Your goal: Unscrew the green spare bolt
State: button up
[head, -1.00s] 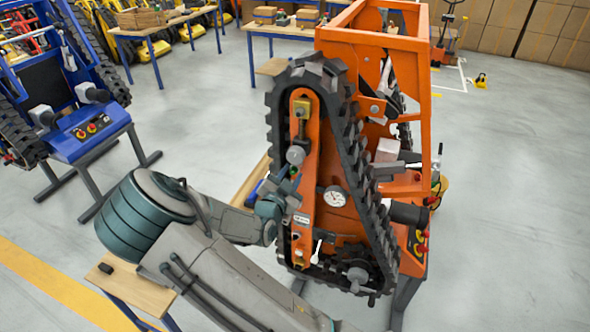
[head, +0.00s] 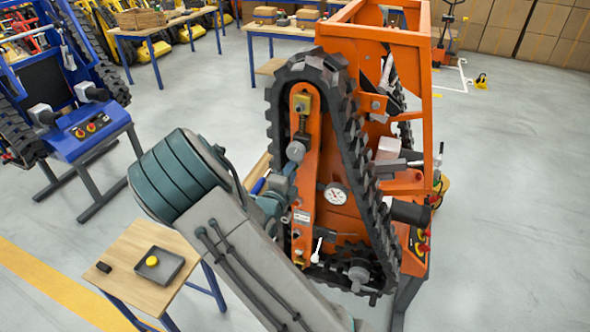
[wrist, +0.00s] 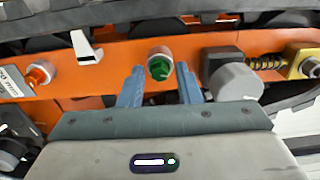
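The green bolt (wrist: 159,68) sits in a pale round collar on the orange side plate (wrist: 110,58) of the tracked carrier. In the wrist view my gripper (wrist: 159,72) is open, with one blue-grey finger on each side of the bolt and a small gap to each. I cannot tell how deep the fingertips reach past the bolt head. In the head view my gripper is beside the carrier's orange plate (head: 304,150), largely hidden by my own arm, and I cannot make out the green bolt there.
An orange bolt (wrist: 40,73), a white lever (wrist: 86,46), a grey round knob (wrist: 236,82) and a spring (wrist: 266,62) flank the bolt. Black track (head: 352,135) surrounds the plate. A small table (head: 135,250) holds a grey tray (head: 172,276) with a yellow round piece (head: 152,261).

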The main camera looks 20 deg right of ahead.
jog(key=m+b, duration=0.8)
jog(key=m, duration=0.3)
jog(key=shift+m+b, duration=0.3)
jog(key=shift+m, duration=0.1)
grip_shut()
jog(key=n+p, duration=0.6)
jog(key=p, duration=0.2)
jog(key=shift+s+n+p, duration=0.1)
jog(key=shift+n+p, duration=0.6)
jog(key=shift+p, duration=0.2)
